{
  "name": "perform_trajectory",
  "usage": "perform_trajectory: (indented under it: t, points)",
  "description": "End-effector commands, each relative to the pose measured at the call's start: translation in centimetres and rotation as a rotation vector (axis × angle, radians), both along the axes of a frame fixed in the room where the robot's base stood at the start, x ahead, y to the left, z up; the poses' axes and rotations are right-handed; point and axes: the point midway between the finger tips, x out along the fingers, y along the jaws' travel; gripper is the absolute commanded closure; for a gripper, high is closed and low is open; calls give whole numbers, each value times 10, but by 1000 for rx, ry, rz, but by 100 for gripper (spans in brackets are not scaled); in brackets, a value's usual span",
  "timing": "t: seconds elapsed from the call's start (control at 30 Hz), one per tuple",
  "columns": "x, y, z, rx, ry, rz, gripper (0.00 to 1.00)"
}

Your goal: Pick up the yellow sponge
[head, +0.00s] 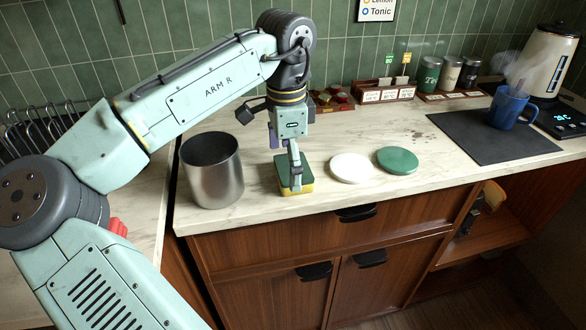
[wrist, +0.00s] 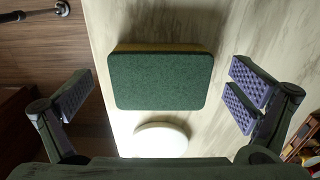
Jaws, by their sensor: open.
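The yellow sponge (head: 308,188) lies flat on the marble counter, with a dark green scouring layer on top. In the wrist view the sponge (wrist: 162,80) shows its green face, with a thin yellow-brown edge at the top. My gripper (head: 294,182) is above the sponge in the head view. In the wrist view my gripper (wrist: 160,98) is open, with one purple-padded finger on each side of the sponge and clear gaps to both. Nothing is held. The fingers partly hide the sponge in the head view.
A steel canister (head: 212,172) stands close left of the sponge. A white disc (head: 351,168) and a green disc (head: 397,160) lie to its right. The counter's front edge (head: 260,222) is near. A blue mug (head: 510,107) stands on a dark mat (head: 470,135) farther right.

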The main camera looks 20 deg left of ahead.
Motion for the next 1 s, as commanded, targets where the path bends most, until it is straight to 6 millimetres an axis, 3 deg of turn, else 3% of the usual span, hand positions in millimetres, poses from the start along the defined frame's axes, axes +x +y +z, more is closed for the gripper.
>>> perform_trajectory:
  t: [0.3,0.77,1.0]
  points:
    - [0,0,-8,0,-1,0,0]
    - [0,0,-8,1,-1,0,30]
    - [0,0,-8,1,-1,0,34]
